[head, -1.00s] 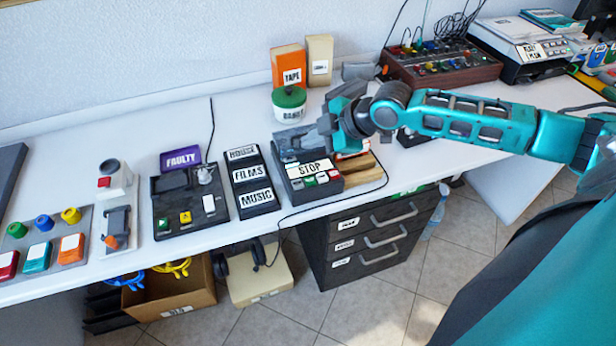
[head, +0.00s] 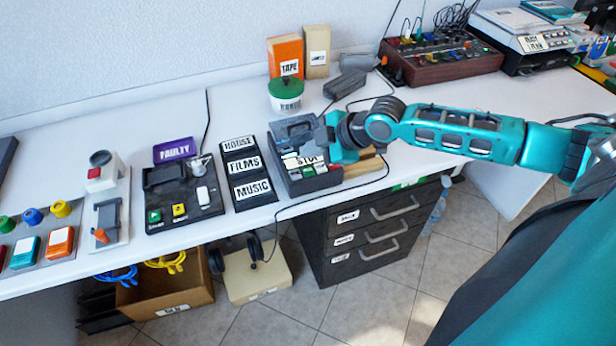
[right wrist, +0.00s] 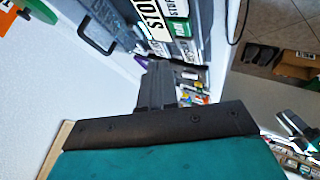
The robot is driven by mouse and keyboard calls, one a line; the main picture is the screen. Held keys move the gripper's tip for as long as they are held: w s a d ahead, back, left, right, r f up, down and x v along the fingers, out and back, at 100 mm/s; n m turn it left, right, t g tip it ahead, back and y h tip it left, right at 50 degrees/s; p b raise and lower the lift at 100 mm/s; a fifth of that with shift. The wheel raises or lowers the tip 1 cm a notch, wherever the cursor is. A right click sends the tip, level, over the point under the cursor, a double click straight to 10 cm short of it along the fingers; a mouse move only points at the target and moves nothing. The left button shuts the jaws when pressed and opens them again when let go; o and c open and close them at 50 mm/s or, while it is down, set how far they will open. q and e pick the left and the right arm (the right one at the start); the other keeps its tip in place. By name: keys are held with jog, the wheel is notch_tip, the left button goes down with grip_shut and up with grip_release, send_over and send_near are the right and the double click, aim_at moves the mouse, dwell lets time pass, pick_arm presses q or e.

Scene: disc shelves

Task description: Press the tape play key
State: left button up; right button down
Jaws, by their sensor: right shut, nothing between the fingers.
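The tape deck (head: 318,181) is a dark grey box near the table's front edge. A white STOP label (head: 303,161) on its top is partly hidden by my right gripper. A row of small coloured keys (head: 307,172) lies along its front; I cannot read which is play in the head view. My right gripper (head: 318,150) is shut and empty, low over the deck. In the right wrist view its closed fingers (right wrist: 157,80) point at the deck, close to the keys and the STOP label (right wrist: 150,18). Contact cannot be told. My left gripper is out of view.
A labelled HOUSE, FILMS, MUSIC block (head: 248,172) stands left of the deck, beside a black player (head: 182,200) and the purple FAULTY sign (head: 174,150). A green-lidded jar (head: 286,95) and orange TAPE box (head: 286,58) stand behind. A black cable runs in front.

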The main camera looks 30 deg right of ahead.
aim_at(311, 172)
notch_tip(311, 172, down, 3)
jog(key=shift+r+b, duration=0.2)
jog(key=shift+b, duration=0.15)
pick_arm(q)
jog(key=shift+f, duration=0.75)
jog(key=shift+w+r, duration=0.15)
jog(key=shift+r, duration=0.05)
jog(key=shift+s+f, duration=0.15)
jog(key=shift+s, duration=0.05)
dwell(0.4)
pick_arm(e)
jog(key=shift+f, duration=0.15)
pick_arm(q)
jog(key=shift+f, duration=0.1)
pick_arm(e)
jog(key=shift+f, duration=0.25)
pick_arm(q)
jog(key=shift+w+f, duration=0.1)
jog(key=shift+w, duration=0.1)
pick_arm(e)
jog(key=shift+f, duration=0.45)
dwell(0.4)
jog(key=shift+r, duration=0.1)
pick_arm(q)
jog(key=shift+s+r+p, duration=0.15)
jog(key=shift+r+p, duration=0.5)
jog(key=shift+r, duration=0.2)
pick_arm(e)
jog(key=shift+r, duration=0.75)
